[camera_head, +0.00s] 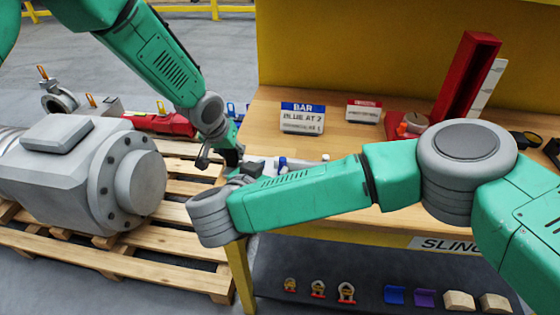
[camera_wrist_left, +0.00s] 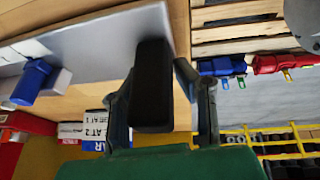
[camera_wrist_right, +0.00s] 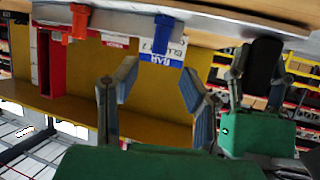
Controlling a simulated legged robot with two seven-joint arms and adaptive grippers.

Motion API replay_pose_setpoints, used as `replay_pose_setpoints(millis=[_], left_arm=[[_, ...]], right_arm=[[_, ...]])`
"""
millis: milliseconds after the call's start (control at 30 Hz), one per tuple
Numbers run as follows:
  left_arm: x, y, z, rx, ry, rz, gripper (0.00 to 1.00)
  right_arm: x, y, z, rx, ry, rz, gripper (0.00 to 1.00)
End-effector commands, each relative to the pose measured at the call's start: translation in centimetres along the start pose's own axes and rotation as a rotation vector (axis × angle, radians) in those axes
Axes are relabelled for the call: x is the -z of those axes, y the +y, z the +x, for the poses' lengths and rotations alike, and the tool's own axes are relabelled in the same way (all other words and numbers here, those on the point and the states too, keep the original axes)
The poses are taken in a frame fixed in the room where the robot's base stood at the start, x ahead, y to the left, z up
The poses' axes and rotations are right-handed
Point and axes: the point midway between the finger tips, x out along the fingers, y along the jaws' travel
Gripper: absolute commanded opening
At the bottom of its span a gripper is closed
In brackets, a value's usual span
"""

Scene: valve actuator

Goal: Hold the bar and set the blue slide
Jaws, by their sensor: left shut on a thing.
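The light grey bar (camera_wrist_left: 110,38) has a black grip (camera_wrist_left: 152,85) at its end. My left gripper (camera_wrist_left: 152,88) is shut on this grip; in the head view, the left gripper (camera_head: 228,160) is at the bench's left corner. The blue slide (camera_wrist_left: 32,82) sits on the bar away from the grip; its top shows in the head view (camera_head: 282,162). An orange slide (camera_wrist_right: 80,22) is farther along the bar in the right wrist view. My right gripper (camera_wrist_right: 147,80) is open and empty, its fingers apart and short of the blue slide (camera_wrist_right: 172,8). My right wrist hides part of the bar in the head view.
A sign (camera_head: 302,117) on the wooden bench (camera_head: 385,175) reads "BAR BLUE AT 2". A red upright holder (camera_head: 466,80) stands at the bench's right. A grey motor (camera_head: 90,180) rests on a pallet (camera_head: 150,265) at left. A lower shelf holds several small parts.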

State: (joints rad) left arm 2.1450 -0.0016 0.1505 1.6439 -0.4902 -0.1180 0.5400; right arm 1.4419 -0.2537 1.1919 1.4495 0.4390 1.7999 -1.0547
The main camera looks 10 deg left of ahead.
Motion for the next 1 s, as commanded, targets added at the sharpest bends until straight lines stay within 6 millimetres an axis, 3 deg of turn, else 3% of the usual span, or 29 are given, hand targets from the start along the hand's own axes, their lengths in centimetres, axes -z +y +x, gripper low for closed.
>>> replay_pose_setpoints(millis=[100, 300, 700, 733, 833, 1000], left_arm=[[0.1, -0.1, -0.1, -0.001, 0.003, -0.002, 0.0], [0.1, -0.1, -0.1, -0.001, 0.003, -0.002, 0.0], [0.1, -0.1, -0.1, 0.0, 0.003, -0.001, 0.0], [0.1, -0.1, -0.1, 0.0, 0.003, -0.001, 0.0], [0.1, -0.1, -0.1, 0.0, 0.002, -0.001, 0.0], [0.1, 0.0, -0.1, 0.0, 0.002, 0.0, 0.0]], right_arm=[[-0.1, 0.0, 2.4, -0.002, -0.001, 0.001, 0.37], [0.0, 0.0, 5.0, 0.0, 0.0, 0.001, 0.37], [0.0, -0.1, 5.9, 0.002, 0.001, 0.0, 0.37], [0.0, -0.1, 5.9, 0.002, 0.001, 0.0, 0.34], [0.0, -0.1, 5.9, 0.002, 0.001, 0.0, 0.0], [0.0, 0.0, 5.9, 0.002, 0.001, 0.0, 0.0]])
